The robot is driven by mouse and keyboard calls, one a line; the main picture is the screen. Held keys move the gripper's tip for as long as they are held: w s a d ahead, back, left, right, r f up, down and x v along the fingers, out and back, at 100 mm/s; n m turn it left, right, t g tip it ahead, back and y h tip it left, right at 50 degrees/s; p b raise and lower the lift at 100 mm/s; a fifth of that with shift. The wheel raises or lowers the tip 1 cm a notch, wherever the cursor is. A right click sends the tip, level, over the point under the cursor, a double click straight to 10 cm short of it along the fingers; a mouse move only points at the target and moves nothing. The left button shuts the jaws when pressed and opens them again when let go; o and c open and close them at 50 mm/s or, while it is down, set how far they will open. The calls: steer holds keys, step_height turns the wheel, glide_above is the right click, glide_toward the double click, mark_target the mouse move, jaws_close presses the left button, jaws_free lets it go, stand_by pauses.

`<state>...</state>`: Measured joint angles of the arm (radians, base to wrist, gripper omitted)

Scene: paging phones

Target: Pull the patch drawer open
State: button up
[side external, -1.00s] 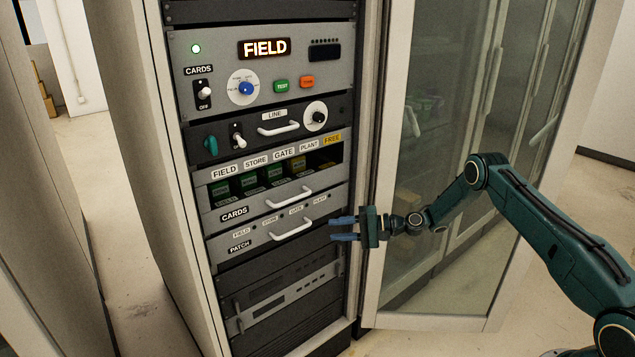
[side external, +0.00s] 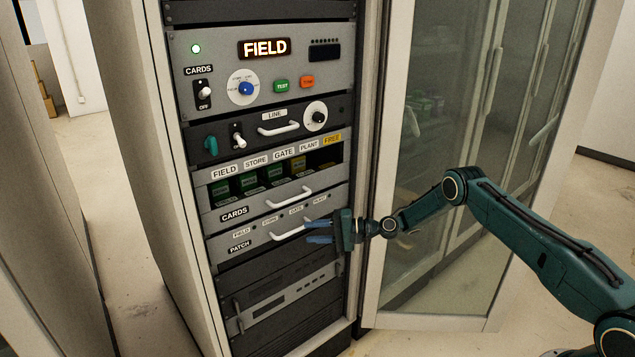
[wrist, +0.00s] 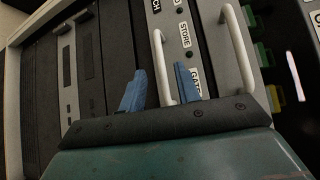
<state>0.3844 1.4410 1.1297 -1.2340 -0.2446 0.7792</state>
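The patch drawer (side external: 222,243) is the grey panel low in the rack, marked PATCH. It sits level with the panels around it. Its white bar handle (side external: 284,235) also shows in the wrist view (wrist: 160,58). My gripper (side external: 306,231) is at the right end of this handle, with one blue finger above it and one below. In the wrist view the handle runs between the two spread fingers, with a gap on each side. My gripper is open and holds nothing. Its fingers hide the handle's right end in the side view.
The cards drawer (side external: 234,214), with its own white handle (side external: 289,197), is just above. Higher up are the line panel (side external: 273,128) and the FIELD display (side external: 264,48). A glass door (side external: 419,150) stands open at the right, behind my arm.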

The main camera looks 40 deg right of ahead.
mark_target(294, 233)
steer(key=shift+x, duration=3.4)
jaws_close()
